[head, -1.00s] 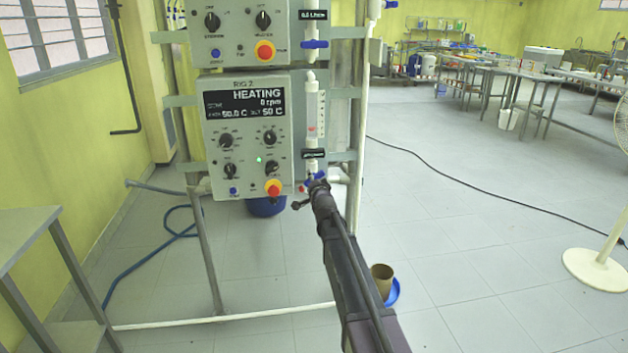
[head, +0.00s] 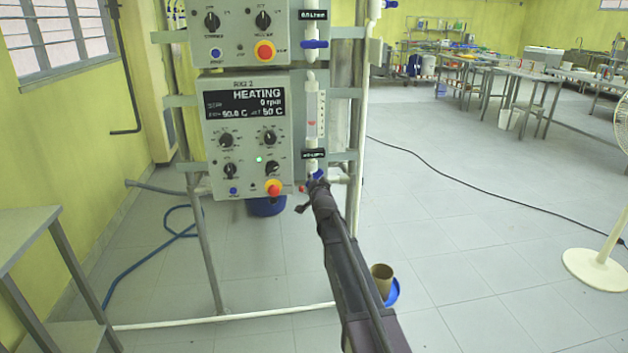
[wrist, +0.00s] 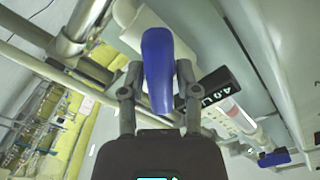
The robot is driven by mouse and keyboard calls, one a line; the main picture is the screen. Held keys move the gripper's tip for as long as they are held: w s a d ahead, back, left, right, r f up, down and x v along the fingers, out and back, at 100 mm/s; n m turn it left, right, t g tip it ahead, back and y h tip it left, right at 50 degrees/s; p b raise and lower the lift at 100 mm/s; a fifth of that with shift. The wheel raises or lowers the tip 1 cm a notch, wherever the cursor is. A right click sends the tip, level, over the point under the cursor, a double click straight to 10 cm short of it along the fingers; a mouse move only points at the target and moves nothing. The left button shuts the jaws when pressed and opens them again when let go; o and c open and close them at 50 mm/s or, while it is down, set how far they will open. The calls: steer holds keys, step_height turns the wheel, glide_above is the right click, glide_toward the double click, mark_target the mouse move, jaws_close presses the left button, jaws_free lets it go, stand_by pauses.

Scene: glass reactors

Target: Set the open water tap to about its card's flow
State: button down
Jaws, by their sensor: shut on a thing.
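My gripper (head: 316,186) is at the lower tap of the RIG 2 panel, and its jaws (wrist: 157,95) are closed on the blue tap handle (wrist: 158,68). In the head view a bit of the blue handle (head: 319,175) shows past my gripper. Above it stands the clear flow tube (head: 311,115) with a red float low in its scale; the tube also shows in the wrist view (wrist: 236,118). The black card (head: 313,153) is too small to read in the head view; in the wrist view the card (wrist: 208,88) appears to read 4.0 L, partly hidden by a jaw.
The RIG 2 control box (head: 247,135) is left of the tube and shows HEATING. A second blue tap handle (head: 313,44) is higher up, under another card (head: 313,15). Frame posts flank the tap. Open floor lies to the right, with a fan (head: 597,262).

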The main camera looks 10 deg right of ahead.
steer(key=shift+c, duration=2.4)
jaws_free()
steer(key=s, duration=1.2)
